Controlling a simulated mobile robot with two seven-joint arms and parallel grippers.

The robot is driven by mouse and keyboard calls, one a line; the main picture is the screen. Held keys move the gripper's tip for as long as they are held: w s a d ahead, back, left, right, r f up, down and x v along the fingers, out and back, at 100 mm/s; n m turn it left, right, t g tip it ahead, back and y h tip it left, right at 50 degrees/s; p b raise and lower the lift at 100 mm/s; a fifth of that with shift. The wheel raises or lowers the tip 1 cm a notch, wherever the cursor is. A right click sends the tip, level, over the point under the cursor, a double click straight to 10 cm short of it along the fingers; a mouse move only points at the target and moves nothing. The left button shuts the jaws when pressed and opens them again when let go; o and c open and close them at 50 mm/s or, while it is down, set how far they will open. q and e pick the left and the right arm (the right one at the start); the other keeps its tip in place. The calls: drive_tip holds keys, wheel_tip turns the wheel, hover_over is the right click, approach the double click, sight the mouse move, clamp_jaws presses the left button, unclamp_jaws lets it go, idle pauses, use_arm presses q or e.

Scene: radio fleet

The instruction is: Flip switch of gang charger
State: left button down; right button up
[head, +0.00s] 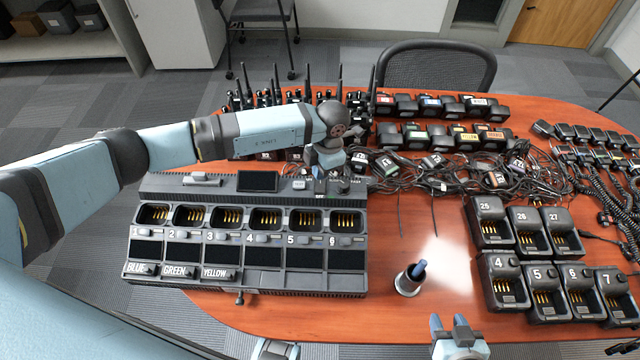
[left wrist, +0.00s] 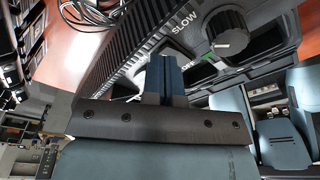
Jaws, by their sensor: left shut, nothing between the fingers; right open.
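The gang charger (head: 150,250) is a long dark unit with several numbered empty bays on the left of the table. Its back panel has a small screen (head: 257,181) and, at the right end, a round knob (head: 341,187). In the left wrist view the knob (left wrist: 228,30) sits by the word SLOW, with a small green mark beside it. My left gripper (head: 320,184) is shut and empty, pointing down at the panel's right end; its blue fingertips (left wrist: 166,62) partly hide the switch area. I cannot tell whether they touch. My right gripper (head: 451,325) is open and empty at the table's front.
Black cables (head: 450,175) lie tangled right of the charger. Radios and batteries (head: 440,105) stand in rows behind. A small cup with a blue item (head: 408,281) stands right of the charger. Single chargers (head: 495,280) fill the right front. Some tabletop around the cup is bare.

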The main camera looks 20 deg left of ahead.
use_arm(q)
drive_tip(key=shift+f+b, duration=0.45)
drive_tip(key=shift+f, duration=0.2)
use_arm(e)
drive_tip(key=shift+f, duration=0.55)
use_arm(q)
drive_tip(key=shift+r, duration=0.1)
drive_tip(key=shift+r+p, duration=2.05)
drive_tip(key=shift+r, duration=1.45)
use_arm(e)
wheel_tip(320, 180, up, 4)
drive_tip(key=shift+r, duration=0.1)
